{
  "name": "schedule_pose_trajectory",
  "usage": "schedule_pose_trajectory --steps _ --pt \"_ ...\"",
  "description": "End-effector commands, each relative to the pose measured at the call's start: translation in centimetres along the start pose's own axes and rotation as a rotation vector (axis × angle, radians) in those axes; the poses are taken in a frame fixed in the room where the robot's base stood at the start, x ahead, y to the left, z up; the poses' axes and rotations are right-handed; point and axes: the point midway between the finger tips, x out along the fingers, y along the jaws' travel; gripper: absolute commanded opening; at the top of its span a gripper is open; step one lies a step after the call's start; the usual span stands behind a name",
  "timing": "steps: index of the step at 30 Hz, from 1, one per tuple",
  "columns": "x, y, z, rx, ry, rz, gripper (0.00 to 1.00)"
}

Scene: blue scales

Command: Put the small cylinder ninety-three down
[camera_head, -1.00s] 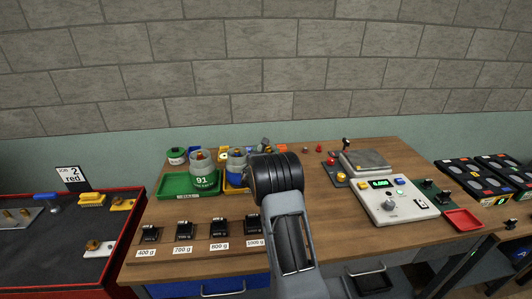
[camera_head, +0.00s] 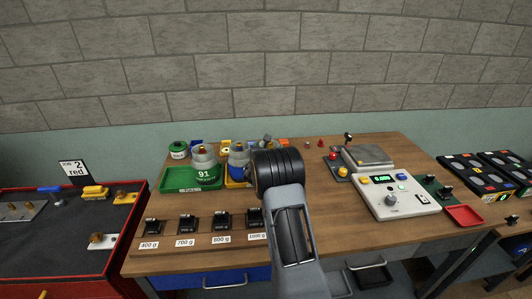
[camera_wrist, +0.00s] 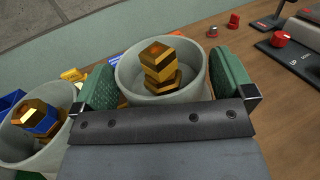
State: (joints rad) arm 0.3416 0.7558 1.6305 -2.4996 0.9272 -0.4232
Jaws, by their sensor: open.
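A cylinder with a blue side (camera_head: 238,162) stands in a yellow tray on the bench, partly hidden behind my arm in the head view. No number is readable on it. In the wrist view a pale round rim (camera_wrist: 130,85) with a gold hexagonal knob inside sits between my green finger pads. A green cylinder marked 91 (camera_head: 205,172) stands in the green tray (camera_head: 172,181), just left.
Black weights (camera_head: 187,223) stand on a labelled strip along the bench front. A scale (camera_head: 368,156) and a control box (camera_head: 395,197) are at right, with a red tray (camera_head: 464,215) beyond. Bare wood (camera_head: 335,215) lies between.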

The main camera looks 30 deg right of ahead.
Motion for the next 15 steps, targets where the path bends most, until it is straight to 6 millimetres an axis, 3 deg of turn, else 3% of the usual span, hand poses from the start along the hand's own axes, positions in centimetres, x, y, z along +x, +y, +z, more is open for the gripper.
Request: schedule_pose_trajectory --steps 5,15 --pt "-1.7 0.1 0.0 0.0 0.0 0.002 1.0" --pt "-8.2 0.1 0.0 0.001 -0.001 0.003 1.0"
